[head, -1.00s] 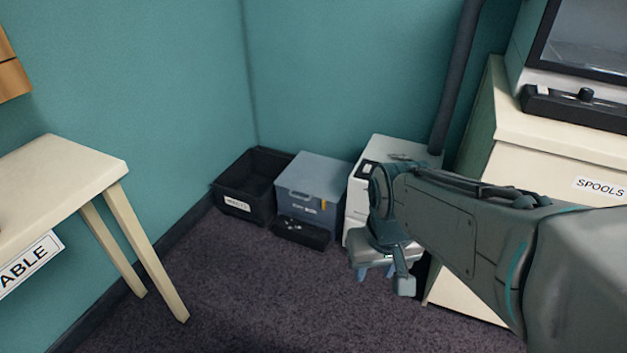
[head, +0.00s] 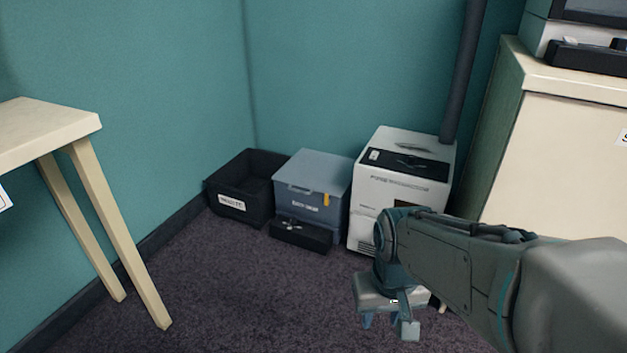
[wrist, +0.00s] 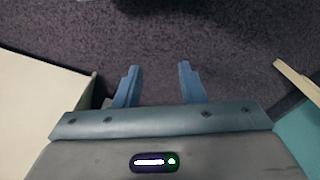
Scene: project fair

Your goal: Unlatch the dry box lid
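The dry box (head: 312,172) is a blue-grey lidded box on the carpet against the back wall in the head view. Its lid looks closed. A small orange-yellow tab, which looks like the latch (head: 326,199), is on the front face right of the label. My gripper (head: 388,322) is in front and to the right of the box, clearly apart from it. In the wrist view its two blue fingers (wrist: 158,70) are spread with only carpet between them. The dry box cannot be made out in the wrist view.
A low black tray (head: 300,236) with small items stands against the dry box's front. A black open bin (head: 240,190) is left of it, a white printed carton (head: 402,185) right. A pale table (head: 45,128) stands left, a cream cabinet (head: 560,150) right. The middle carpet is clear.

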